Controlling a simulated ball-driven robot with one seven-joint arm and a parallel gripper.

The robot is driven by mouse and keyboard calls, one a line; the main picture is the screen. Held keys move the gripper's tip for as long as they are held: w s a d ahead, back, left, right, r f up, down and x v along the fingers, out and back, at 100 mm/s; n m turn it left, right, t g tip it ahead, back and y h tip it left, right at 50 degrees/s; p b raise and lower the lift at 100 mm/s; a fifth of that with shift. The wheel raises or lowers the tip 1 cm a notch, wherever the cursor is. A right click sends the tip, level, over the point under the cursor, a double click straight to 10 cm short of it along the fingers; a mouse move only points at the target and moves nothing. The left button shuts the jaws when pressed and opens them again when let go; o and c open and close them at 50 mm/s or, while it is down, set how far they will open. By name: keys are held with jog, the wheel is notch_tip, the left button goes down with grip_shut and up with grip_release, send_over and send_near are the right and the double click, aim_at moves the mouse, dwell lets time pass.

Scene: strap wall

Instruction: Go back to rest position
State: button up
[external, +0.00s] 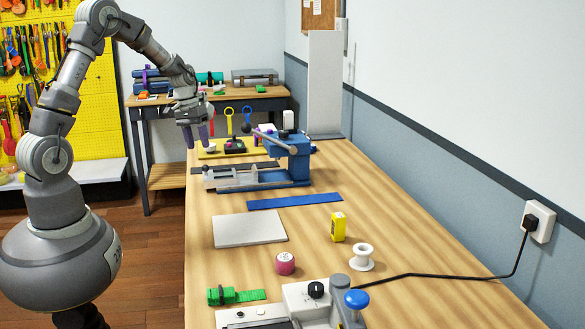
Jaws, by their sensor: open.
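My gripper (197,136) is in the upper left of the external view, above the left edge of the long wooden table (385,245). Its two purple-grey fingers point down and stand apart, with nothing seen between them. My arm arches up from the round base at the left and comes down to the gripper. Whether the fingertips touch anything is hard to tell at this size.
A blue-grey clamp machine (290,160) stands near the gripper. A blue strip (295,201), grey plate (249,229), yellow box (338,226), white spool (361,257), pink roll (285,263) and green strap (237,296) lie nearer. A corded machine (320,300) stands in front.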

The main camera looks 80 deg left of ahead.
dwell(0.4)
jog(key=w+d+r+m+t+y, duration=0.15)
jog(key=w+d+r, duration=0.25)
jog(key=r, duration=0.5)
jog(key=w+d+r+m+t+y, duration=0.15)
jog(key=w+d+r, duration=0.3)
jog(key=r, duration=0.45)
jog(key=w+d+r+m+t, duration=0.3)
jog(key=w+d+r, duration=0.1)
jog(key=r, duration=0.5)
jog(key=s+d+r+m+t, duration=0.1)
jog(key=s+d+r+t, duration=0.1)
jog(key=d+r, duration=0.4)
jog(key=s+d+r+m+t+h, duration=0.1)
jog(key=d+r, duration=0.5)
jog(key=r, duration=0.7)
jog(key=s+d+r+m+t, duration=0.3)
jog(key=s+d+r+t, duration=0.1)
jog(key=r, duration=0.5)
jog(key=s+d, duration=0.1)
jog(key=d, duration=0.1)
jog(key=shift+s+d+r+t+h, duration=0.3)
jog(key=shift+s+d+r+h, duration=0.05)
jog(key=shift+d+r+h, duration=0.05)
jog(key=shift+f, duration=0.15)
